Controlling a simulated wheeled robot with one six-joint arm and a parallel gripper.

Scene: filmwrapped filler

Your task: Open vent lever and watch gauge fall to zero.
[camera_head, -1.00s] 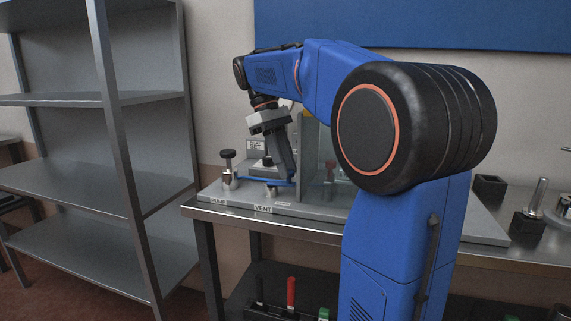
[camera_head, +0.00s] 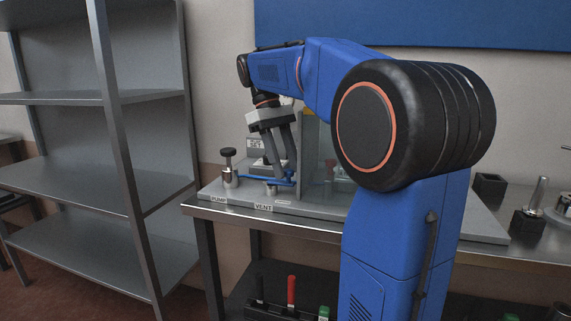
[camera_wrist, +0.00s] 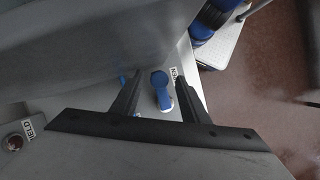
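The blue vent lever (camera_head: 281,182) sits on the grey panel base behind the VENT label (camera_head: 263,208). In the wrist view a blue handle (camera_wrist: 160,84) on a pale pivot lies between the two black fingers of my gripper (camera_wrist: 158,82). A gap shows on both sides of the handle, so the fingers are apart. A second bit of blue (camera_wrist: 122,82) shows by the left finger. In the head view my gripper (camera_head: 281,176) points down at the lever, its two fingers separate.
A black-knobbed pump post (camera_head: 228,168) stands left of the lever, behind the PUMP label. A clear upright panel (camera_head: 315,155) stands close on the right. A red button (camera_wrist: 14,142) shows in the wrist view. A grey shelf rack (camera_head: 95,190) stands left of the bench.

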